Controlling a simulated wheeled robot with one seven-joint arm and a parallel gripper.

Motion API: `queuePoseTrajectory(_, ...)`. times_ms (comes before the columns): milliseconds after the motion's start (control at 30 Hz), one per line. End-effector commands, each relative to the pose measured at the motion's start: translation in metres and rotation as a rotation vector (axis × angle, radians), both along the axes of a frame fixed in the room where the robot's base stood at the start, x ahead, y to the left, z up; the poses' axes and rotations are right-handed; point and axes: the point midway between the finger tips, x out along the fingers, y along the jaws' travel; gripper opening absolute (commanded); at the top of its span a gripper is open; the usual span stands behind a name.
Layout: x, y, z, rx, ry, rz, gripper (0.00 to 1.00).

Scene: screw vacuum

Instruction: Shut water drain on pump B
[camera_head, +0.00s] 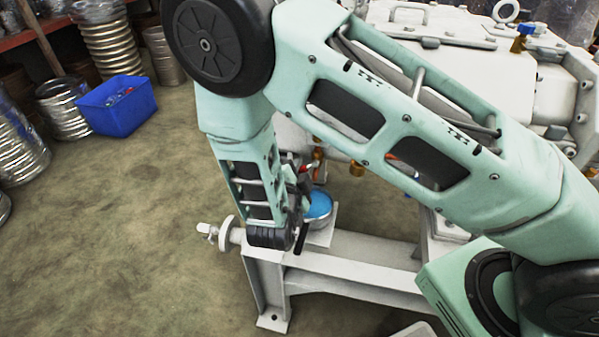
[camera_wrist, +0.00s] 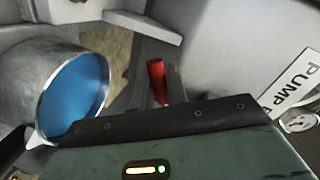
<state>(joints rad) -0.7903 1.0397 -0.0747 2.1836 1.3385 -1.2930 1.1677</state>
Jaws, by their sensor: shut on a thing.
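A red valve handle (camera_wrist: 157,80) shows in the middle of the wrist view, between the dark fingers of my gripper (camera_wrist: 158,92). My gripper is shut on it. The valve body and pipe behind the fingers are hidden, so I cannot tell the valve's position. In the head view my gripper (camera_head: 302,184) is beside the pump frame, mostly covered by my own arm, and a speck of red shows near it. A white plate reading "PUMP" (camera_wrist: 297,84) is at the right of the wrist view; its letter is cut off.
A metal cylinder with a blue face (camera_wrist: 75,95) stands close left of my gripper, and its blue face also shows in the head view (camera_head: 319,204). A round gauge (camera_wrist: 299,122) is at the right. A white steel frame (camera_head: 350,262) lies below. Floor at left is clear near the frame.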

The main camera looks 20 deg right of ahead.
Motion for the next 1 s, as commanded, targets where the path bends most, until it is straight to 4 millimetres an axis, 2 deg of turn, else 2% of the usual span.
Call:
queuePoseTrajectory(600, 0.003, 0.005, 0.015, 0.348, -0.252, 0.001, 0.0)
queuePoseTrajectory(1000, 0.003, 0.005, 0.022, 0.428, -0.308, 0.001, 0.0)
